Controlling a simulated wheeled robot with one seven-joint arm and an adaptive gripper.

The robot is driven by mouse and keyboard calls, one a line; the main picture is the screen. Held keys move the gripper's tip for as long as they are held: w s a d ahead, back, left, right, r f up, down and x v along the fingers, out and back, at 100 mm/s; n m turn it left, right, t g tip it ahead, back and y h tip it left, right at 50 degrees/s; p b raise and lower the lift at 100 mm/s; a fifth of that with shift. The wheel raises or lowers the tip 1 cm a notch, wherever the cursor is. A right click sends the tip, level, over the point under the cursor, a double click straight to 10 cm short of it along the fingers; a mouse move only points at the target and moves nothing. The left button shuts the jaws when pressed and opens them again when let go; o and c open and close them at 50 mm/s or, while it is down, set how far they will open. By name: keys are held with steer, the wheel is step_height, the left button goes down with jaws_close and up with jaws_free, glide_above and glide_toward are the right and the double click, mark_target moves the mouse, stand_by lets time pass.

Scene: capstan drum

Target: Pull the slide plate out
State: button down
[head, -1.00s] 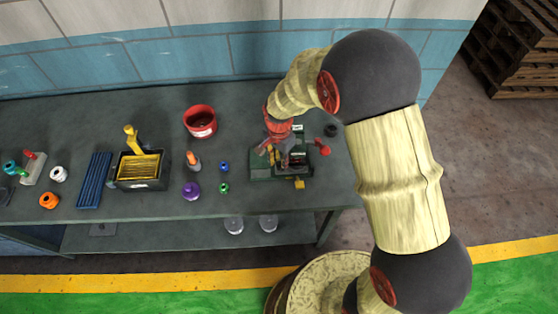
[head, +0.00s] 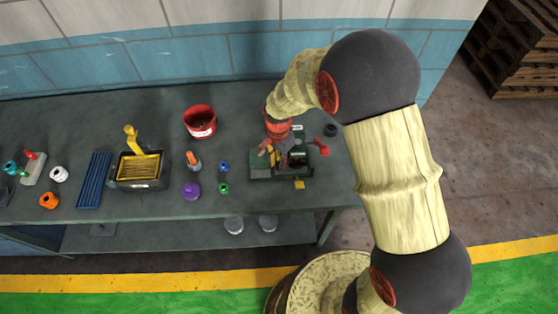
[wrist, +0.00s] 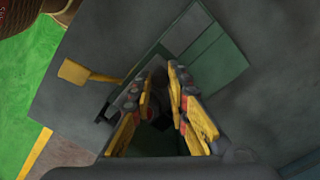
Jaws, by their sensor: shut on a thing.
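A small green-based machine (head: 262,174) stands near the right end of the bench, and its green body (wrist: 215,62) also shows in the wrist view. A yellow tab (head: 300,184) sticks out at its front edge, and it shows at the left in the wrist view (wrist: 74,72). My gripper (head: 281,158) is down over the machine's middle, away from the yellow tab. In the wrist view its fingers (wrist: 160,82) are close together on a dark part of the machine, mostly hidden between them. I cannot tell which piece is the slide plate.
Left of the machine are a blue knob (head: 224,167), a green knob (head: 224,188), a purple one (head: 191,191) and a red pot (head: 200,121). A black ring (head: 331,130) lies behind right. A red knob (head: 321,145) is close at the gripper's right.

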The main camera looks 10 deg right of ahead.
steer(key=a, duration=0.9)
steer(key=shift+w+r, duration=0.1)
steer(key=shift+w, duration=0.1)
steer(key=shift+a, duration=0.1)
steer(key=c, duration=1.8)
jaws_free()
steer(key=shift+a, duration=0.15)
steer(key=shift+o, duration=0.6)
step_height(320, 180, up, 12)
